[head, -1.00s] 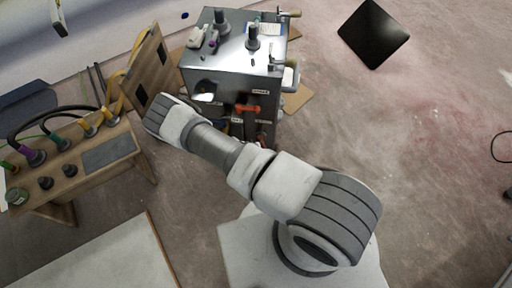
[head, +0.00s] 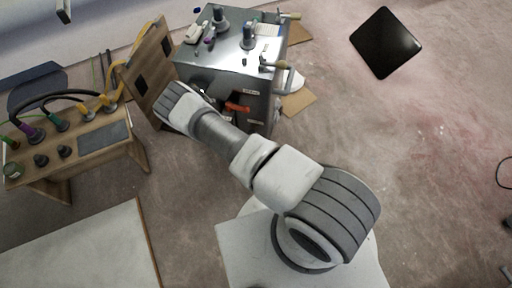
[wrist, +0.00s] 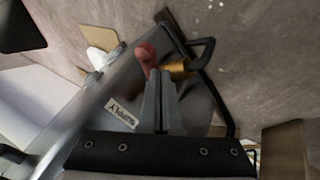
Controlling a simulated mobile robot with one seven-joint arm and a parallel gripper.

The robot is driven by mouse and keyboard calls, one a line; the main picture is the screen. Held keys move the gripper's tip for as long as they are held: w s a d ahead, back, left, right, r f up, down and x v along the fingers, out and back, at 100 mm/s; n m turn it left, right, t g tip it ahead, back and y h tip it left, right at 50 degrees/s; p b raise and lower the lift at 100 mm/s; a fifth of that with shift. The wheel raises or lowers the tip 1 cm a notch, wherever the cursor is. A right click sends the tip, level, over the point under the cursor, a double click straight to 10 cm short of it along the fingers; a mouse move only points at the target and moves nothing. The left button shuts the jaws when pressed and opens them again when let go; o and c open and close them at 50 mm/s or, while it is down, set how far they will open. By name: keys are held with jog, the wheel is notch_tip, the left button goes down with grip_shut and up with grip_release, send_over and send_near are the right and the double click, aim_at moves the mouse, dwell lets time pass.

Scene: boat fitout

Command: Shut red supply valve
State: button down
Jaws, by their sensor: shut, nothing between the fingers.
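A red valve handle (wrist: 146,58) shows in the wrist view beside a brass fitting (wrist: 181,69) with a black hose. My gripper (wrist: 160,74) is shut and empty, its fingertips close to the handle and fitting. I cannot tell whether they touch. An orange-red handle (head: 238,106) also shows on the front of the metal cabinet (head: 233,50) in the head view, just right of my wrist. My arm hides part of the cabinet front there, and the fingers are hidden in that view. A white label (wrist: 121,113) with upside-down text sits near the handle.
A wooden bench (head: 45,171) with cables and plugs stands left. An upright wooden panel (head: 150,62) is close beside my wrist. Tools lie on the cabinet top, and a black panel (head: 386,42) is at upper right. Floor at right is mostly clear.

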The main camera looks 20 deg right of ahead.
jog(key=shift+w+d+n+y, duration=0.2)
jog(key=shift+d+n, duration=0.2)
jog(key=shift+d, duration=0.25)
jog(key=shift+w+d+n+y, duration=0.1)
jog(key=shift+w+d+n, duration=0.1)
jog(key=shift+d+n, duration=0.35)
jog(key=shift+d, duration=0.2)
jog(key=shift+a, duration=0.1)
